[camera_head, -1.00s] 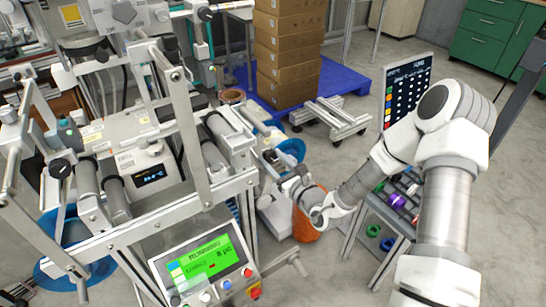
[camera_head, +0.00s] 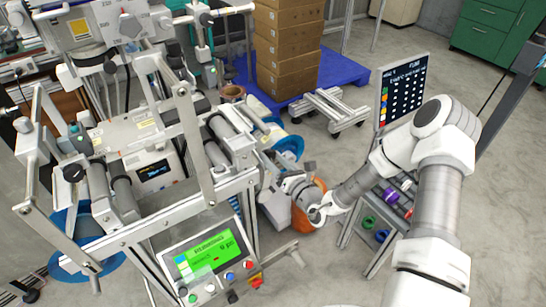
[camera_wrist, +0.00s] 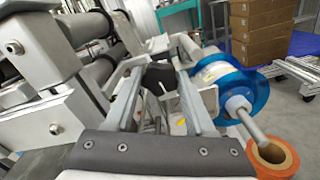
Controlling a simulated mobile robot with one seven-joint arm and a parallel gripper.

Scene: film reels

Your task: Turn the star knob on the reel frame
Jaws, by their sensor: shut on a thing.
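The reel frame (camera_head: 196,135) is a metal stand with rollers on the left of the head view. My gripper (camera_head: 272,170) is at its right side, and the fingertips are small and partly hidden there. In the wrist view, my gripper (camera_wrist: 160,78) has one finger on each side of a dark knob (camera_wrist: 160,75). It is shut on this knob, which I take to be the star knob. The knob's lobes and its turn angle cannot be made out.
A blue reel (camera_wrist: 222,82) and an orange tube (camera_wrist: 272,160) lie close to the right of my gripper. A panel with a green screen (camera_head: 208,257) is at the frame's front. A small rack (camera_head: 385,215) stands below my arm.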

